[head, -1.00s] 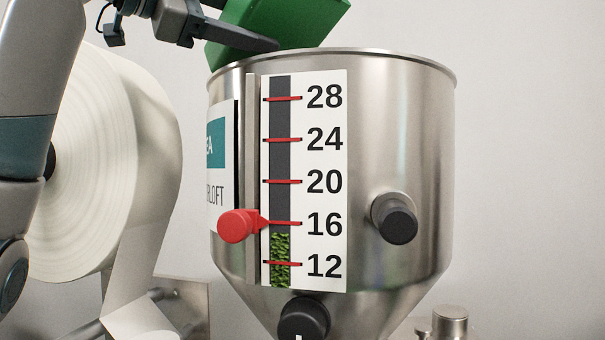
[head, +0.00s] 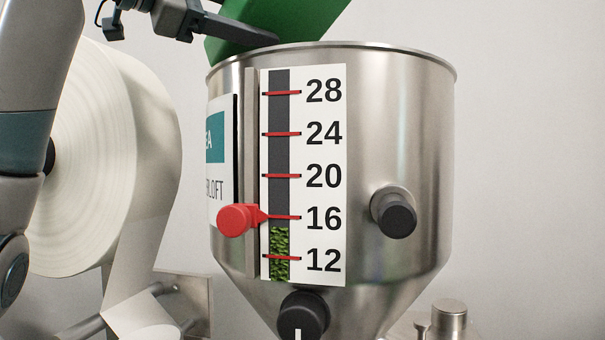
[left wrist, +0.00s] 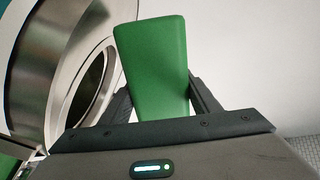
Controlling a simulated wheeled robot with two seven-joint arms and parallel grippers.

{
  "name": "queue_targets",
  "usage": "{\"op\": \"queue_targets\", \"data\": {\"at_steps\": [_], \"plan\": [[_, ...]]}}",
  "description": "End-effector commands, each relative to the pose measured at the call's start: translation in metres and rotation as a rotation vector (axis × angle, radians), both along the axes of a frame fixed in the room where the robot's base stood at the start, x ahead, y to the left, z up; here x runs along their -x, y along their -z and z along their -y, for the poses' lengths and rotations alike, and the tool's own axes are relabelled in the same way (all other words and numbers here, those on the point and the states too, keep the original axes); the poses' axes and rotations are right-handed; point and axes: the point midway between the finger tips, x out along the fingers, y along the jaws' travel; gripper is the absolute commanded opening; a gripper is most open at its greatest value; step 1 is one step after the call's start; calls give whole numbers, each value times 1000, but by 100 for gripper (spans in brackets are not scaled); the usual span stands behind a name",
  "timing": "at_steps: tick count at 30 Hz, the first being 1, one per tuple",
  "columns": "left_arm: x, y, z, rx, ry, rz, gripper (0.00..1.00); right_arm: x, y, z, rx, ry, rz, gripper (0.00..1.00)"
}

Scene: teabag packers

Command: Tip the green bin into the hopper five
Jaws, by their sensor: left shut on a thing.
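The green bin (head: 300,28) is tilted over the left rim of the steel hopper (head: 385,110); its upper part is cut off by the top of the head view. My left gripper (head: 225,32) is shut on it at the hopper's upper left. In the left wrist view the green bin (left wrist: 152,62) stands between the two dark fingers, beside the hopper's rim (left wrist: 62,90). The hopper's level gauge (head: 325,175) shows green leaf up to a little below the 16 mark. A red pointer (head: 235,219) sits at 16. My right gripper is out of view.
A large white paper roll (head: 110,150) stands left of the hopper, close to my left arm. Black knobs (head: 395,215) stick out of the hopper's front. A metal cylinder (head: 449,318) is at the lower right.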

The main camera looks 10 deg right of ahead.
Motion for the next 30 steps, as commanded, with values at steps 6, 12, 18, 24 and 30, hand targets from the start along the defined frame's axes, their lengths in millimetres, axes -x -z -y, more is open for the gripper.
{"op": "queue_targets", "data": {"at_steps": [6, 12, 18, 24, 30], "plan": [[-2, 2, -2, -32, -1, 52, 19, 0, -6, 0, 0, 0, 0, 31], [-1, 3, -1, -42, 0, 68, 19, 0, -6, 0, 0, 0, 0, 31], [-1, 3, -1, -41, 0, 68, 19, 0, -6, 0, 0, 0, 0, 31], [-1, 3, -1, -41, 0, 68, 19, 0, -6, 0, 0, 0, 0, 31], [-1, 3, -1, -41, 0, 68, 19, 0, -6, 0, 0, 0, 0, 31]]}}
